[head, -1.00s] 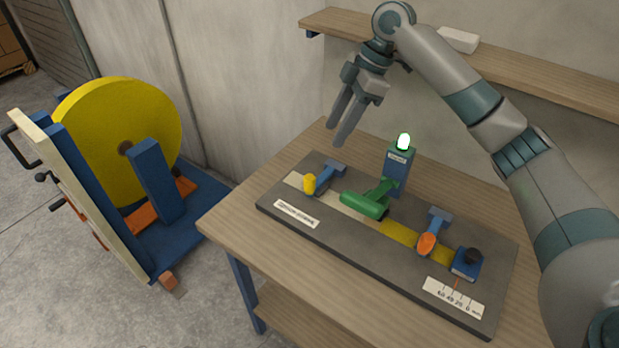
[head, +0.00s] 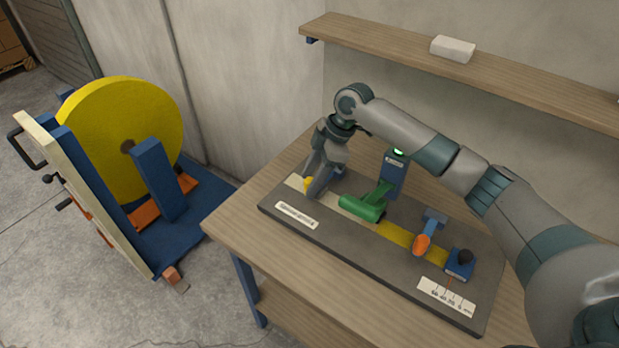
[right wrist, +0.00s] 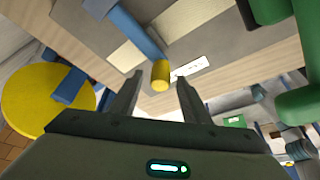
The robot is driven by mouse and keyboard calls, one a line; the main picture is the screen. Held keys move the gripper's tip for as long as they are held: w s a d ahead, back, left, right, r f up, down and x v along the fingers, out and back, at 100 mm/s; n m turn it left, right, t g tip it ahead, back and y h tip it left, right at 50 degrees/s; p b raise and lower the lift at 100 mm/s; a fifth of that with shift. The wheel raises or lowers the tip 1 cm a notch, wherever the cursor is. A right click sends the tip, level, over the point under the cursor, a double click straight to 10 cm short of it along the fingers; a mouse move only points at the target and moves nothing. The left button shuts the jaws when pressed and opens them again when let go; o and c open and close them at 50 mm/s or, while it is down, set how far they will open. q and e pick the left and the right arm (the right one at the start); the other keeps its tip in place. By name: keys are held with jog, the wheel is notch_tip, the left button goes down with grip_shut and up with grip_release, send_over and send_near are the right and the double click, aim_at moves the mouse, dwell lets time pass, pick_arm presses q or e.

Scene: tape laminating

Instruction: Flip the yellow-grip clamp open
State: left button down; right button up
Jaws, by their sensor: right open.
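The yellow-grip clamp sits at the left end of the grey plate (head: 380,262). Its yellow grip (head: 308,185) shows just left of my right gripper (head: 312,186), and its blue arm is mostly hidden behind the fingers. In the right wrist view the yellow grip (right wrist: 160,74) is at the end of the blue clamp arm (right wrist: 132,33), in the gap between the two fingertips of my open right gripper (right wrist: 157,80). Whether a finger touches the grip cannot be told. My left gripper is not in view.
A green-handled press (head: 364,205) stands close right of the clamp. Farther right are an orange-grip clamp (head: 422,244) and a blue block with a black knob (head: 461,262). A shelf (head: 400,50) runs along the wall. A yellow roll (head: 125,135) stands on a blue stand at the left.

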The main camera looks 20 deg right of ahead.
jog(key=shift+a+f, duration=0.25)
jog(key=shift+f, duration=0.45)
grip_shut()
jog(key=shift+a+r, duration=0.1)
jog(key=shift+r, duration=0.05)
